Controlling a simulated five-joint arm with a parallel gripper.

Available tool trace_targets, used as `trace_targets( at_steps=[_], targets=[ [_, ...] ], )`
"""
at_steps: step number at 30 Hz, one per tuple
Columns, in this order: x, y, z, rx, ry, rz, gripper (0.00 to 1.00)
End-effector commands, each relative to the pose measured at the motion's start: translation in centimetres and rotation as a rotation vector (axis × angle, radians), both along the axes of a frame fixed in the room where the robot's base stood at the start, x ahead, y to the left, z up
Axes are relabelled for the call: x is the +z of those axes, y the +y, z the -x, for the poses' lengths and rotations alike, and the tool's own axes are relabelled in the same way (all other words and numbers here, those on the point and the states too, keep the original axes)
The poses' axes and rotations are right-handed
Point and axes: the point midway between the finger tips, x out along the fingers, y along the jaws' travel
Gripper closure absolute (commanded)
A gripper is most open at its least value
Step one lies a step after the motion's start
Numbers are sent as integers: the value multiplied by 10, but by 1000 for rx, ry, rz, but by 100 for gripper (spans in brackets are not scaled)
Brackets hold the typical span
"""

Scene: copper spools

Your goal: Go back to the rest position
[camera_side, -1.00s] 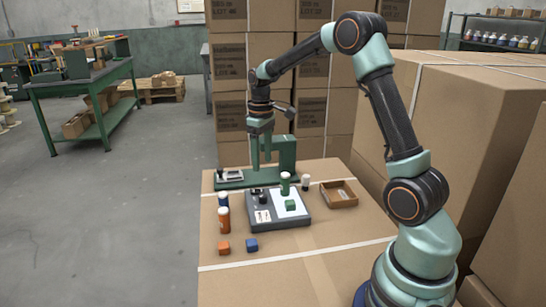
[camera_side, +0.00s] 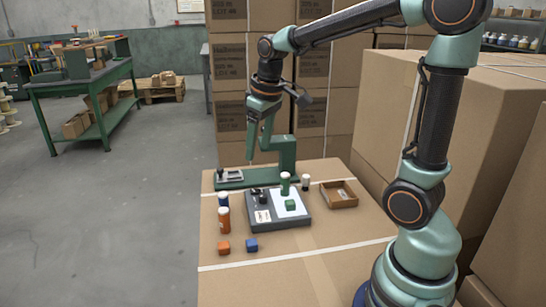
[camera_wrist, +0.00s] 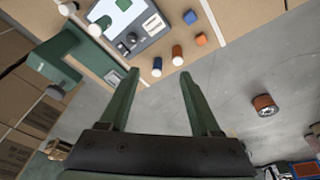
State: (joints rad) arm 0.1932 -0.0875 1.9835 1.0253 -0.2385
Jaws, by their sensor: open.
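My gripper (camera_side: 257,152) is open and empty in the side view, raised above the far left of the cardboard work top (camera_side: 320,255). In the wrist view its two fingers (camera_wrist: 158,74) are spread with nothing between them. A grey device (camera_side: 268,222) with a white pad stands on the work top. A green cube (camera_side: 290,205) lies on the pad, and a green, white-capped bottle (camera_side: 285,188) stands at the pad's back. The orange bottle (camera_side: 224,221) and blue bottle (camera_side: 223,201) stand left of the device. My gripper touches none of these.
A green stand (camera_side: 287,155) rises at the back, close to my gripper. A small open box (camera_side: 340,200) lies at right. An orange cube (camera_side: 224,247) and a blue cube (camera_side: 252,245) lie in front. Stacked cartons (camera_side: 325,95) stand behind; open floor is at left.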

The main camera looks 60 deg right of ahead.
Motion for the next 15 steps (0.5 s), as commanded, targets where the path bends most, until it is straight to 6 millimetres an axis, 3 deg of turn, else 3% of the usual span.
trace_targets(
  at_steps=[6, 15],
  targets=[
    [17, 39, 42, -11, -129, -10, 36],
    [13, 69, 84, -28, -256, -48, 36]
  ],
)
